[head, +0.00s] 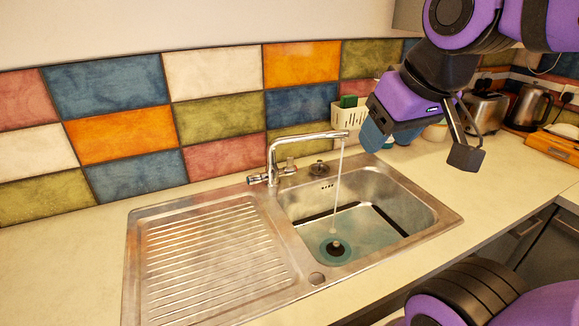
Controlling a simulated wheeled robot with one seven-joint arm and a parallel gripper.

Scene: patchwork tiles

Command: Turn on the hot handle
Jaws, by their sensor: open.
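A chrome tap (272,155) stands at the back edge of the sink, with its long spout reaching right over the basin. One small handle (257,179) sticks out at the left of its base. Another handle (289,165) is at the right of the base. I cannot tell from markings which is hot. A thin stream of water (338,190) falls from the spout into the basin. My gripper (419,149) is open and empty, in the air right of the spout, apart from the tap and both handles.
The steel sink basin (410,205) has a ribbed drainboard (210,250) at its left. A white caddy (349,116) stands behind the spout. A toaster (485,108), a kettle (530,106) and a wooden box (552,146) are at the right. The counter left of the sink is clear.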

